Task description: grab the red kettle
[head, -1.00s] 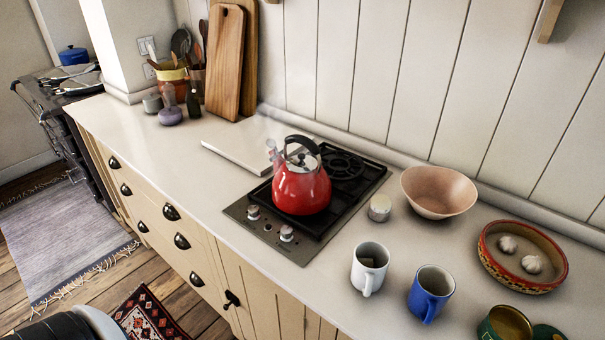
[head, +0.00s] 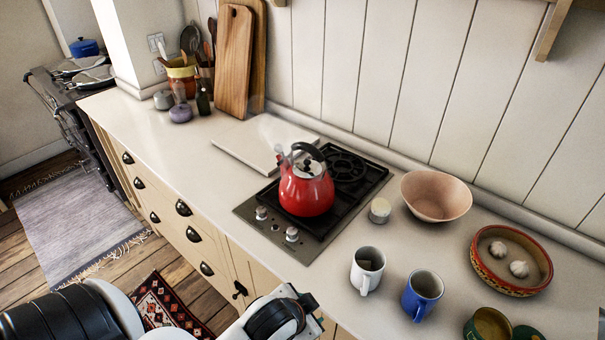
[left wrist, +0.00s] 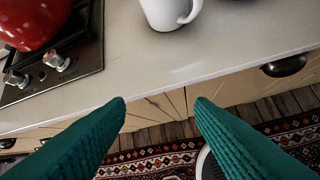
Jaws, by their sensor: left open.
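The red kettle (head: 306,190) stands upright on the black hob (head: 268,232), its dark handle arched over the top and its spout to the left. Faint steam shows near the spout. In the left wrist view, part of the kettle (left wrist: 28,22) shows at the top left corner. My left gripper (left wrist: 160,102) is open and empty, its two green fingers apart in front of the counter's front edge. It is clear of the kettle. In the head view my left arm comes in at the bottom, and its fingers are not visible there. My right gripper is not in view.
A white mug (head: 367,270) and a blue mug (head: 421,294) stand right of the hob near the front edge. A small round pot (head: 380,210) sits beside the hob. A pink bowl (head: 436,196) and a red dish (head: 483,275) with garlic lie farther right. The counter left of the hob is mostly clear.

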